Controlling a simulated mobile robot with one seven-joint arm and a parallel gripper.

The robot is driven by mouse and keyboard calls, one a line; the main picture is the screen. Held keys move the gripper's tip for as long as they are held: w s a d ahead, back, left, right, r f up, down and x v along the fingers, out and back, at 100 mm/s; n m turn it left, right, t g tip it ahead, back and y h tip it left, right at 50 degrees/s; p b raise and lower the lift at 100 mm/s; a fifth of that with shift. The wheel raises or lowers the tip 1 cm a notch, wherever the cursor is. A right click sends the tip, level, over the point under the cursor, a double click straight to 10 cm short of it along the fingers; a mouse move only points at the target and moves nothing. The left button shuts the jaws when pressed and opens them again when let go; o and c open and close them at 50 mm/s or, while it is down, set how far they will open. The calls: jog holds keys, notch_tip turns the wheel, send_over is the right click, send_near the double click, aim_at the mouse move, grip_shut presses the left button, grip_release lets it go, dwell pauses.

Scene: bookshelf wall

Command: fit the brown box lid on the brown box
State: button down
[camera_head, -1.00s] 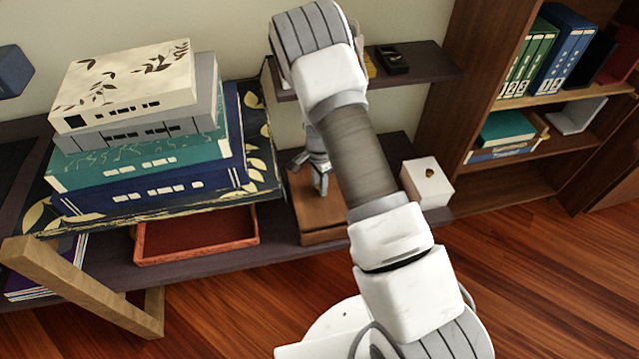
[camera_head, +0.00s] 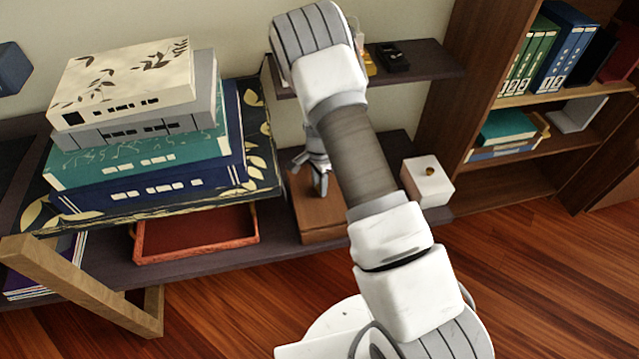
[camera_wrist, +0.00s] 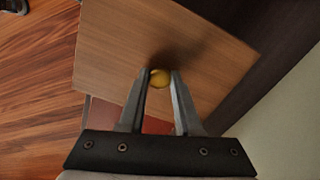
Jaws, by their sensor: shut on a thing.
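The brown box (camera_head: 322,234) stands on the lower shelf, partly behind my arm. The brown box lid (camera_head: 306,210) is at its top in the head view; I cannot tell from here whether it is fully seated. In the wrist view the lid (camera_wrist: 130,50) is a flat wooden panel with a round gold knob (camera_wrist: 160,78). My gripper (camera_wrist: 160,80) is shut on this knob, with one finger on each side. In the head view my gripper (camera_head: 320,188) points down over the lid. The box under the lid is hidden in the wrist view.
A white box (camera_head: 425,186) with a gold knob stands close on the right. A red tray (camera_head: 197,250) lies on the left. Stacked book-like boxes (camera_head: 140,130) rise at the left. An upper shelf (camera_head: 430,62) overhangs behind my arm.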

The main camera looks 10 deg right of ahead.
jog(key=shift+f+b, duration=0.35)
jog(key=shift+f, duration=0.25)
jog(key=c, duration=0.5)
grip_release()
notch_tip(320, 180, up, 18)
jog(key=p, duration=0.6)
jog(key=shift+f, duration=0.25)
